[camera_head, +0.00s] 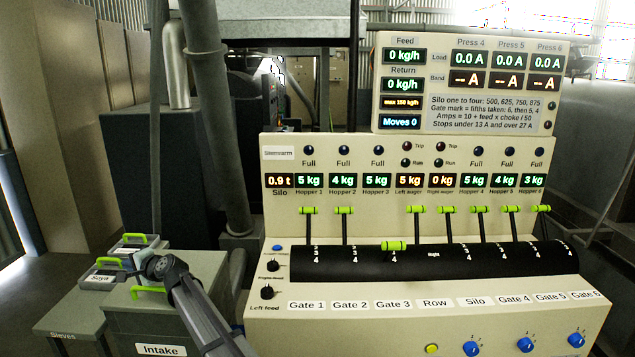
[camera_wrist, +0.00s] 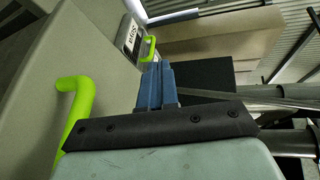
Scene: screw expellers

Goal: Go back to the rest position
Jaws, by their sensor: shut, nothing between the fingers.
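My gripper (camera_wrist: 155,68) shows in the wrist view as two blue fingers pressed together, with nothing between them. In the head view my arm reaches up from the bottom to the grey bins at lower left; its dark joint is over the Intake bin (camera_head: 160,330), beside the Soya box (camera_head: 98,282), and the fingertips cannot be made out. In the wrist view one green handle (camera_wrist: 76,110) stands left of the fingers. A second green handle (camera_wrist: 150,48) on a labelled box lies just beyond the fingertips; whether they touch cannot be told.
The control panel (camera_head: 410,155) stands right of my arm. Its green levers are up except one lowered lever (camera_head: 395,246) above Gate 3. A display board (camera_head: 465,85) above reads Moves 0. A grey pipe (camera_head: 215,120) rises behind the bins.

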